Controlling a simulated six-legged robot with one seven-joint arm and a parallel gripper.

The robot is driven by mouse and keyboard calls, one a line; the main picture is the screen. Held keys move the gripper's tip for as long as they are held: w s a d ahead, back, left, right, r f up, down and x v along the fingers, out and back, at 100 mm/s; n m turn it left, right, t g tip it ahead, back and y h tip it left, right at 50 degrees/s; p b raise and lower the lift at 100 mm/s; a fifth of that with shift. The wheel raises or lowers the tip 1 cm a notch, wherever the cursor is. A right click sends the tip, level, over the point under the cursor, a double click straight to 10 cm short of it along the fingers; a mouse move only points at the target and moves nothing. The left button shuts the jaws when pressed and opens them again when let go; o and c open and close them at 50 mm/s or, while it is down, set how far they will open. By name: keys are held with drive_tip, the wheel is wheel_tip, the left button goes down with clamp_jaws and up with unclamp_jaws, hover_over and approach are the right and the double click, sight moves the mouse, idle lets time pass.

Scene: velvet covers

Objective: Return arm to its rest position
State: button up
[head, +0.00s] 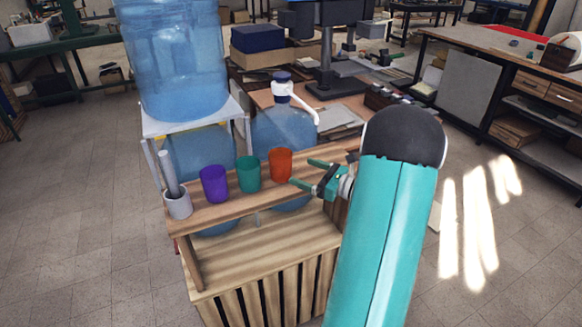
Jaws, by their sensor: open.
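My gripper (304,173) is at the middle of the head view, at the end of my teal arm. Its two teal fingers are spread apart and point left. An orange-red cup (281,165) stands on a wooden shelf (215,215) right beside the fingertips; I cannot tell whether they touch it. No object shows held between the fingers. My arm hides part of the shelf's right end and the floor behind it.
A green cup (249,174), a purple cup (214,184) and a grey holder (178,204) stand on the shelf. Large blue water bottles (175,60) and a pump-topped bottle (283,125) stand behind. A workbench (500,60) is at right. Open floor lies left and right.

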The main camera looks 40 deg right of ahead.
drive_tip(key=v, duration=0.4)
drive_tip(key=shift+s+d, duration=0.15)
drive_tip(key=shift+s, duration=0.25)
drive_tip(key=a+r+n+g+y, duration=0.25)
drive_tip(key=a+n+g, duration=0.45)
drive_tip(key=a, duration=0.7)
drive_tip(key=a+r+n+g+y, duration=0.1)
drive_tip(key=a+r+n+g, duration=0.2)
drive_tip(key=a+n+g, duration=0.75)
drive_tip(key=s+a+r+n+t+h, duration=0.2)
drive_tip(key=s+a+n+t+h, duration=0.1)
drive_tip(key=s+a+n+h, duration=0.1)
drive_tip(key=s+a+r+n+t+h, duration=0.3)
drive_tip(key=s+a+n+h, duration=0.2)
drive_tip(key=s+a+n, duration=0.2)
drive_tip(key=a+n, duration=0.2)
drive_tip(key=n, duration=0.2)
drive_tip(key=shift+r, duration=0.15)
